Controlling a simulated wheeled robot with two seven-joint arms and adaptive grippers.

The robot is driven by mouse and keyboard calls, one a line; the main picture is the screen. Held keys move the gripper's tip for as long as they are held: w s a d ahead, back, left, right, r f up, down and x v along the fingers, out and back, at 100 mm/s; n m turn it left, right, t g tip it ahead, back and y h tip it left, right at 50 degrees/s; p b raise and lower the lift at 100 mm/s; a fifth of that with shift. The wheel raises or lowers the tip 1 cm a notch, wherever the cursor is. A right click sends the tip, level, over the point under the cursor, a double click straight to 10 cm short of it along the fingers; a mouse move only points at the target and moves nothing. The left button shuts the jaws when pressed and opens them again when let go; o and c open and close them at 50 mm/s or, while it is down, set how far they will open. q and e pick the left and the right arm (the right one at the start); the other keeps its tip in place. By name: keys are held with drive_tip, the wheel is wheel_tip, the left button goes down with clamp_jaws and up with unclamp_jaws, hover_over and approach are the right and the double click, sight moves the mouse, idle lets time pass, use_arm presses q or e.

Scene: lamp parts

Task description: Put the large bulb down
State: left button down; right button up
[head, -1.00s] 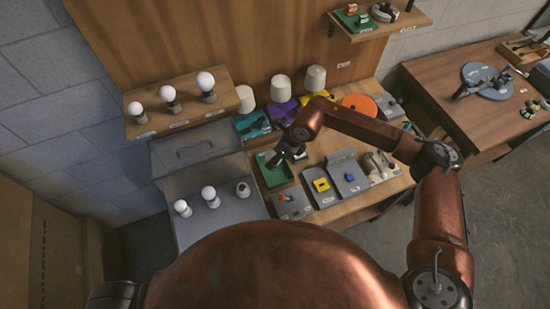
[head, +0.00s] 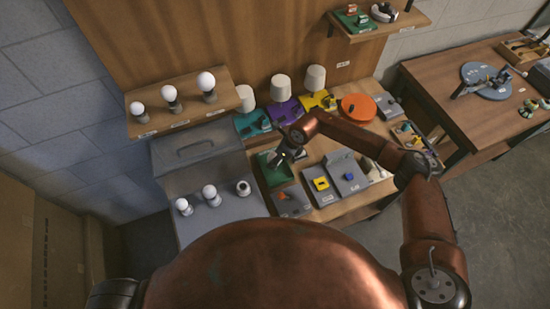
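My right gripper (head: 277,162) is small and dark over the green tray (head: 270,178). Its fingers point down and left, and I cannot tell whether they are open or shut. No bulb shows clearly in it. On the grey bench in front stand two white bulbs in holders, the left bulb (head: 182,204) and the middle bulb (head: 209,191). The third holder (head: 243,188) beside them shows no round white bulb. Three more bulbs stand on the wooden shelf: left (head: 137,108), middle (head: 169,93) and right (head: 206,81). My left gripper is out of view.
White lampshades (head: 281,88) stand behind teal, purple and yellow mats. An orange disc (head: 359,107) lies to their right. Grey trays (head: 348,174) with small coloured parts lie right of the green tray. A grey lidded box (head: 196,147) stands left. A second table (head: 470,125) is at the right.

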drive_tip(key=shift+f, duration=0.2)
drive_tip(key=o, duration=1)
drive_tip(key=shift+r, duration=0.1)
drive_tip(key=shift+c, duration=0.2)
drive_tip(key=shift+d+r, duration=0.1)
drive_tip(key=shift+r, duration=0.3)
drive_tip(key=b+v, duration=0.1)
drive_tip(key=v, duration=1)
drive_tip(key=shift+r, duration=0.2)
